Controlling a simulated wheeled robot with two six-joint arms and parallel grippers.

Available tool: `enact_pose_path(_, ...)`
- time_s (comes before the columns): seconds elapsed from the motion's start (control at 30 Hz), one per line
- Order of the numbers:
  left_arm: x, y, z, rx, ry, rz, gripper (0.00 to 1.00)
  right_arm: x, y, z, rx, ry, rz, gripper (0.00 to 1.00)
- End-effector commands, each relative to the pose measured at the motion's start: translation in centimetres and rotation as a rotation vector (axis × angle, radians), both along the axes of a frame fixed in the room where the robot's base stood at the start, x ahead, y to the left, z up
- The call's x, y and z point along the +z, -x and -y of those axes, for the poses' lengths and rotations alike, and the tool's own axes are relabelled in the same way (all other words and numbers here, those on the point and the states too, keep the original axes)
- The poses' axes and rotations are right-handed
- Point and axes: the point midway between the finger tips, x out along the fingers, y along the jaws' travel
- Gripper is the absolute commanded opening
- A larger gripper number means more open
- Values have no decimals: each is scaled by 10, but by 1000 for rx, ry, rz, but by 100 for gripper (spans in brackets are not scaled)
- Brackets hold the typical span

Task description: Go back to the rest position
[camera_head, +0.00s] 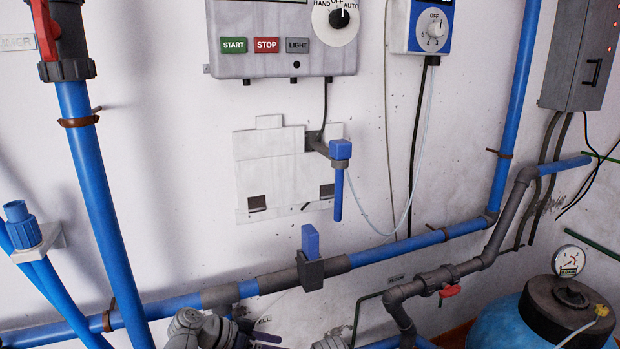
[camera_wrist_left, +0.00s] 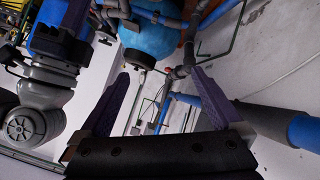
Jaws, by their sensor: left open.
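My left gripper (camera_wrist_left: 161,73) is open in the left wrist view, with its two purple fingers wide apart and nothing between them. In the head view, grey joints of my arm show at the bottom edge, with a small purple part beside them that looks like part of the left gripper; most of it is cut off. My right gripper does not show clearly in either view. No paint tins can be made out.
Blue pipes (camera_head: 402,247) with grey fittings run along the white wall. A control panel (camera_head: 283,42) with START, STOP and LIGHT buttons hangs above. A blue tank (camera_head: 500,325) with a gauge (camera_head: 568,261) stands lower right; it also shows in the wrist view (camera_wrist_left: 150,37).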

Motion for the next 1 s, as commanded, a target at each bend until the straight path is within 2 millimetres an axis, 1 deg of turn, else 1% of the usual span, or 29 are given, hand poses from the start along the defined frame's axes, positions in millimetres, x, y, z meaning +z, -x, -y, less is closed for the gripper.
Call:
enact_pose_path(0.03,-14,8,0,22,-60,-77,100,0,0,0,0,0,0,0)
enact_pose_path(0.1,-37,19,-5,81,-164,-200,100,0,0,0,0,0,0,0)
enact_pose_path(0.2,-67,34,-21,206,-335,-363,100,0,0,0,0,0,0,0)
enact_pose_path(0.3,-86,45,-41,345,-483,-475,100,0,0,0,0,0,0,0)
enact_pose_path(0.43,-100,56,-67,525,-640,-557,100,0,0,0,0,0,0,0)
enact_pose_path(0.57,-104,63,-92,705,-767,-593,100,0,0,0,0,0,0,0)
enact_pose_path(0.6,-104,66,-92,731,-795,-593,100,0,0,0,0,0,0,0)
enact_pose_path(0.7,-104,75,-63,651,-838,-578,100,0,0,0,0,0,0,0)
enact_pose_path(1.0,-104,110,-2,477,-961,-531,100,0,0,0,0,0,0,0)
